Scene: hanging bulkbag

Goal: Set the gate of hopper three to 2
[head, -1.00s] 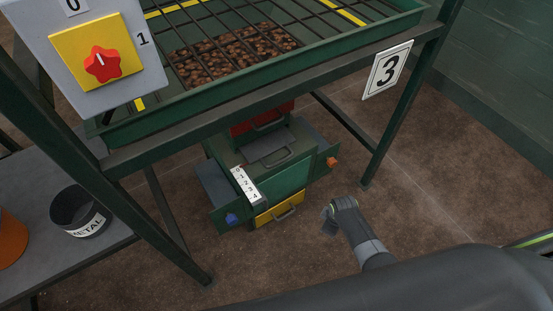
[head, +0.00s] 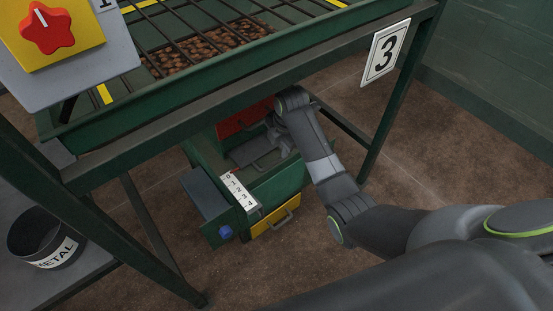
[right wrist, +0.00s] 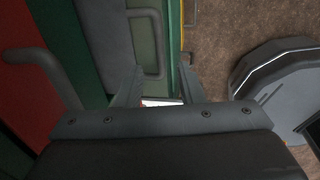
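Hopper three carries a "3" sign (head: 385,53). Below it is a green gate box (head: 277,187) with a white 0-to-4 scale (head: 238,192). A small red mark shows near the scale's 0 end. A grey gate plate (head: 246,151) with a bar handle (head: 263,161) lies on top; the handle (right wrist: 148,42) shows in the right wrist view. My right gripper (head: 272,134) is above the plate, beside the red panel. In the wrist view its fingers (right wrist: 160,70) are apart, with the handle beyond their tips and nothing clearly held. My left gripper is out of view.
The red panel (right wrist: 33,88) with a dark handle is close on the left in the wrist view. A yellow drawer (head: 276,222) and a blue knob (head: 225,232) are lower. The hopper frame and rim (head: 220,118) overhang the box. A METAL bin (head: 45,240) stands left.

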